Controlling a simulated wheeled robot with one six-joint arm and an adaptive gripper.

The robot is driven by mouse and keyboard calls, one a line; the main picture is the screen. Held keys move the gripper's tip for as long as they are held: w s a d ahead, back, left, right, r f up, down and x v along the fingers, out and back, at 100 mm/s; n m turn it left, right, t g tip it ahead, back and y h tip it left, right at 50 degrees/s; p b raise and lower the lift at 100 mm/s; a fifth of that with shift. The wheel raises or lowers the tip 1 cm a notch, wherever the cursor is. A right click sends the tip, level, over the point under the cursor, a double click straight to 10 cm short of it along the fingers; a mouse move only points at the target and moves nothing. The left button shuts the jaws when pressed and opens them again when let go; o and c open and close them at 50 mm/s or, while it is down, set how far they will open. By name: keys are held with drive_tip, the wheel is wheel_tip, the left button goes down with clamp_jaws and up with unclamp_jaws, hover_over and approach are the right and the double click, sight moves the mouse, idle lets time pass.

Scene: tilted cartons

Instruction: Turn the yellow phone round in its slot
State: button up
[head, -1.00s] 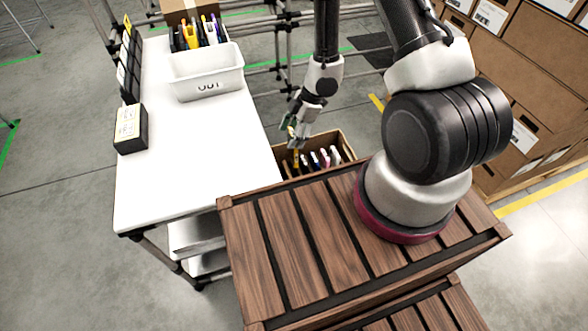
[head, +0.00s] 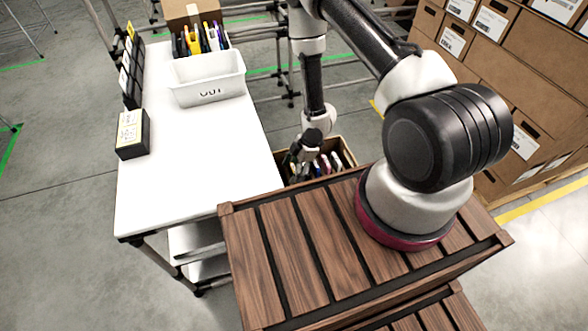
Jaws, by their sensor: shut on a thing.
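My gripper (head: 295,160) points down into the left end of the lower brown carton (head: 349,150), which stands low on the far side of the wooden crate. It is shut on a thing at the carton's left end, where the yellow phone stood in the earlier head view. The fingers and wrist hide most of that phone, so I cannot tell which way it faces or how deep it sits. Several other phones (head: 326,164), white, blue and pink, stand in a row to the right of my gripper.
A white table (head: 190,150) on the left bears a white OUT bin (head: 207,92), a back carton (head: 178,12) of coloured phones and a black-and-yellow box (head: 132,134). A slatted wooden crate (head: 290,250) fills the front. Stacked cartons (head: 480,60) stand at right.

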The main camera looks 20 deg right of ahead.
drive_tip(key=o, duration=0.9)
drive_tip(key=shift+f, duration=0.1)
drive_tip(key=shift+o, duration=0.2)
drive_tip(key=v, duration=0.8)
drive_tip(key=shift+w+a, duration=0.35)
drive_tip(key=shift+a, duration=0.05)
